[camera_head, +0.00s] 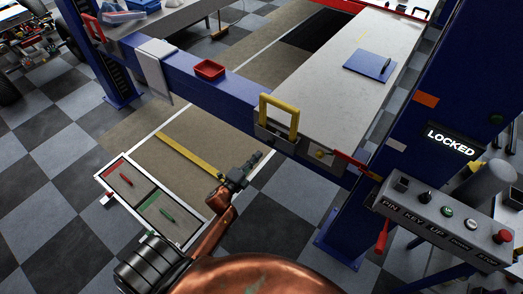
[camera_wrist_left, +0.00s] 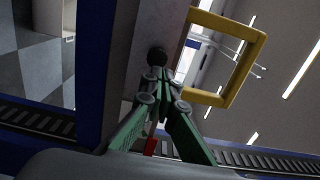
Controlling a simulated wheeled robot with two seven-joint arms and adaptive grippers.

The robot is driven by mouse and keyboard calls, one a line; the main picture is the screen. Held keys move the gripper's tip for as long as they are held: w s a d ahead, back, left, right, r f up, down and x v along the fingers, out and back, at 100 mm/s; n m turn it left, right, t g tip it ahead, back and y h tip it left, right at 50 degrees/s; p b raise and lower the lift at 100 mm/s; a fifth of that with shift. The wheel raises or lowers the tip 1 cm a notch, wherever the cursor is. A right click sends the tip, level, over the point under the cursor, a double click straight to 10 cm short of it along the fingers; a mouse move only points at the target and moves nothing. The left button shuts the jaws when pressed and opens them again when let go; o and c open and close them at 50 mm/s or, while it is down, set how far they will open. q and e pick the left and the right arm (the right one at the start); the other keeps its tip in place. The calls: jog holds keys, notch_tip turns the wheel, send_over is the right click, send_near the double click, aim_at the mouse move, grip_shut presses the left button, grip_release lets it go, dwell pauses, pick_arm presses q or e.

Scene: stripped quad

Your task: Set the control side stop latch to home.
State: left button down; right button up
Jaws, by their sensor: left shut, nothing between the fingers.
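A yellow loop handle (camera_head: 293,116) stands up from a bracket on the blue cross beam, near the control post; I take it for the stop latch, though I cannot be sure. It also shows in the left wrist view (camera_wrist_left: 255,72). My left gripper (camera_head: 257,157) is below and to the left of this handle, apart from it. In the left wrist view its green fingers (camera_wrist_left: 161,76) are shut and empty, with the handle to their right. A dark round knob (camera_wrist_left: 157,55) lies just beyond the fingertips; I cannot tell whether they touch. My right gripper is out of view.
A blue post carries a lit LOCKED sign (camera_head: 450,142). A control box (camera_head: 440,221) with buttons juts out at right. A red tray (camera_head: 209,69) rests on the beam. A red and green sectioned tray (camera_head: 133,219) lies left of my arm. A pale runway (camera_head: 345,65) extends behind the handle.

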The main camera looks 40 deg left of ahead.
pick_arm(q)
jog(key=s, duration=0.7)
jog(key=shift+f, duration=0.15)
jog(key=s+d+f+n+g, duration=0.1)
jog(key=s+f+n+g, duration=0.3)
jog(key=f, duration=0.8)
jog(key=s+f+n+g, duration=0.15)
jog(key=s+f, duration=0.35)
jog(key=f, duration=0.6)
jog(key=s+d+f+n+g, duration=0.1)
jog(key=s+f+n+g, duration=0.3)
jog(key=f, duration=0.8)
jog(key=s+d+f+n+g, duration=0.2)
jog(key=s+f, duration=0.4)
jog(key=s, duration=0.5)
jog(key=s+d+f+n+g, duration=0.2)
jog(key=s+f, duration=0.5)
jog(key=s, duration=0.5)
jog(key=s+d+f+n+g, duration=0.2)
jog(key=s+f, duration=0.5)
jog(key=s, duration=0.5)
jog(key=shift+s+n+g, duration=0.15)
jog(key=shift+n+g, duration=0.4)
jog(key=shift+g, duration=0.3)
jog(key=shift+d, duration=0.1)
